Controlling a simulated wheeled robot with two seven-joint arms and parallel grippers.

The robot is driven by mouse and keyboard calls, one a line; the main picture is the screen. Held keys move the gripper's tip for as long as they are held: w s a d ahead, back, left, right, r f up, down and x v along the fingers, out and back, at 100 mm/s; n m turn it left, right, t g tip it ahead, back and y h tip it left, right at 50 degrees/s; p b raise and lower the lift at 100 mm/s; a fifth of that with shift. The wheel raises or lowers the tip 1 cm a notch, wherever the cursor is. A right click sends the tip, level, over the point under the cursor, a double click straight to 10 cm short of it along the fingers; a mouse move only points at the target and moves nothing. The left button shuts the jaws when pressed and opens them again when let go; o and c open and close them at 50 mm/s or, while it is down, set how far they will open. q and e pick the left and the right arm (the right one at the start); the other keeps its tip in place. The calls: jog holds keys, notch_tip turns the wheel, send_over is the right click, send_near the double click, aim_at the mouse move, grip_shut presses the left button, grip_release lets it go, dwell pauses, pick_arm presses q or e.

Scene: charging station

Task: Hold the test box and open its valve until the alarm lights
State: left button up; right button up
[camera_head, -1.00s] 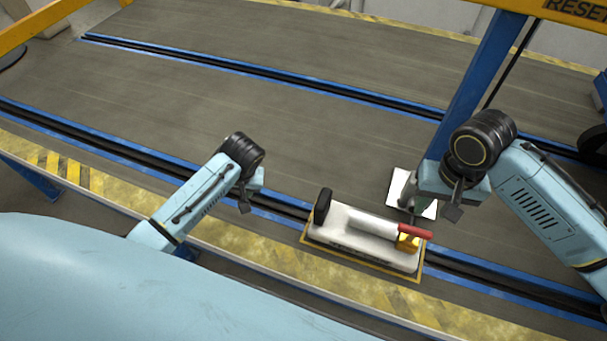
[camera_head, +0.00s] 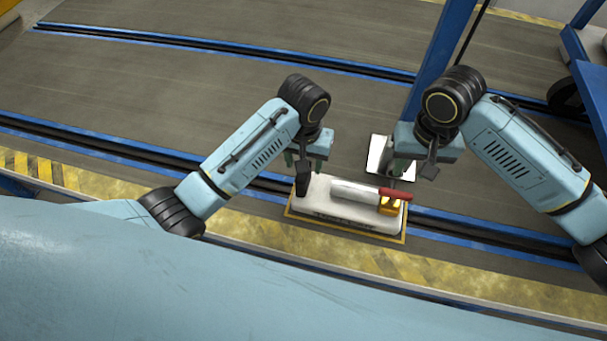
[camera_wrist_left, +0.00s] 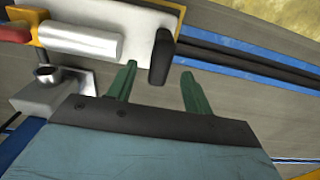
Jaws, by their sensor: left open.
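The test box (camera_head: 345,215) is a white block on a yellow-edged base on the conveyor. It has an upright black handle (camera_head: 303,181) at its left end, a silver cylinder (camera_head: 355,193) on top, and a yellow valve (camera_head: 391,206) with a red lever (camera_head: 396,194) at its right. My left gripper (camera_head: 304,160) is at the handle. In the left wrist view, its green fingers (camera_wrist_left: 158,70) are apart, with the handle (camera_wrist_left: 160,57) in the gap or just ahead of it. My right gripper (camera_head: 402,168) hangs behind the valve; its finger gap is unclear.
A pale square plate (camera_head: 378,155) lies behind the box, partly hidden by my right gripper. A blue post (camera_head: 440,55) rises behind it. Blue-edged rails cross the belt. A blue cart frame (camera_head: 590,70) stands at the far right. The belt on the left is clear.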

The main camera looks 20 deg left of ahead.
pick_arm(q)
notch_tip(320, 180, down, 9)
jog(key=shift+r, duration=0.15)
jog(key=shift+c, duration=0.4)
